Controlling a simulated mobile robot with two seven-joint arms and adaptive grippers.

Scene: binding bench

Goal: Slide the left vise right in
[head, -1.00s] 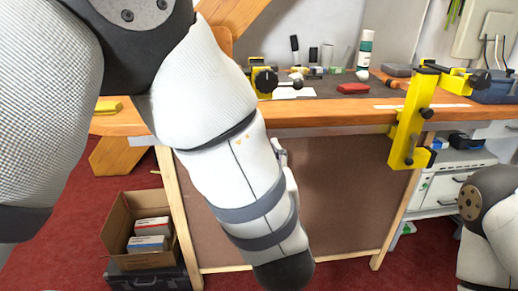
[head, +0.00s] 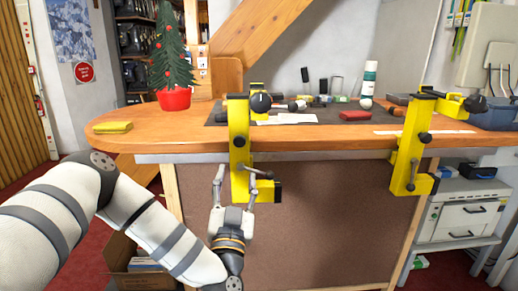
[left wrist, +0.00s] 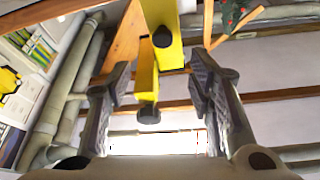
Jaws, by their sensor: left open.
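The left vise (head: 238,150) is a yellow clamp with black knobs, fixed over the bench's front edge, its yellow bar hanging below. My left gripper (head: 235,180) is open and points up at the lower part of this bar from below. One finger shows left of the bar; the other is near its black lower handle. In the left wrist view, the yellow bar of the left vise (left wrist: 147,75) stands between the two spread fingers of the left gripper (left wrist: 158,85), with visible gaps on both sides. I cannot tell how deep it lies. My right gripper is out of view.
A second yellow vise (head: 412,145) hangs on the wooden bench (head: 320,143) at right. The bench edge between the vises looks clear. A red box (head: 355,115), a green-white bottle (head: 369,80), a yellow pad (head: 112,127) and a potted tree (head: 173,60) stand on top.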

